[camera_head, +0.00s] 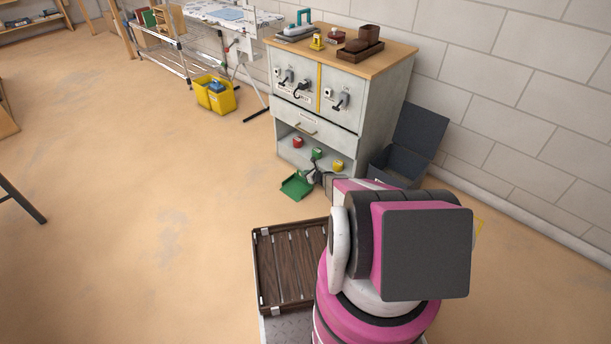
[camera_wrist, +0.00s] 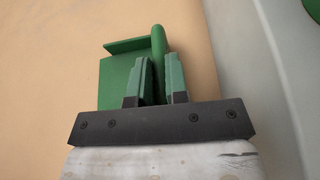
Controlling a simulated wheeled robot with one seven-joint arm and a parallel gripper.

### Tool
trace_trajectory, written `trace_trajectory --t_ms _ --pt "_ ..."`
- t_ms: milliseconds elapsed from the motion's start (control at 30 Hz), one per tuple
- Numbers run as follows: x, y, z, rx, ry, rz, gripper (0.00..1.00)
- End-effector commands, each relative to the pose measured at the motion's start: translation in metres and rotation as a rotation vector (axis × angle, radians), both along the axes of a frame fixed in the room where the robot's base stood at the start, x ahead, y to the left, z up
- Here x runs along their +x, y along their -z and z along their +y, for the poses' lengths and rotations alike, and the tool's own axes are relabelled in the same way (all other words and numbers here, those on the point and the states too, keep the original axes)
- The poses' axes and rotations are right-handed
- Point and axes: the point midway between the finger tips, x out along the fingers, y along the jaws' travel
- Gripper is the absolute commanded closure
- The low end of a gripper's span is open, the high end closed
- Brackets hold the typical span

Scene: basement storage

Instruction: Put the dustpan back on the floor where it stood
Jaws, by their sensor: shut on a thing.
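The green dustpan (camera_head: 297,186) is in front of the grey cabinet's open lower shelf, low over or on the floor; I cannot tell whether it touches. My gripper (camera_head: 318,173) is at its right side, partly hidden behind my arm. In the wrist view my gripper (camera_wrist: 160,75) is shut on the dustpan's upright green handle, which rises between the two fingers. The dustpan's flat pan (camera_wrist: 116,78) shows behind and left of the fingers, with tan floor beyond it.
The grey cabinet (camera_head: 368,120) stands close behind the dustpan, with small red, green and yellow items on its lower shelf. An open dark box (camera_head: 408,155) is right of it. A yellow bucket (camera_head: 215,95) stands further left. The floor (camera_head: 160,200) at left is clear.

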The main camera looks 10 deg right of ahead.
Motion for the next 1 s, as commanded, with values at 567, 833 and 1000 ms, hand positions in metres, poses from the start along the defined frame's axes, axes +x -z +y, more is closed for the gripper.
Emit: trace_trajectory --t_ms 567,833,1000 --pt "0.000 0.002 0.000 0.000 0.000 0.000 0.60" --pt "-0.011 -0.007 -0.007 0.000 0.002 0.000 0.60" --pt "-0.035 -0.020 -0.024 0.000 0.002 0.000 0.60"
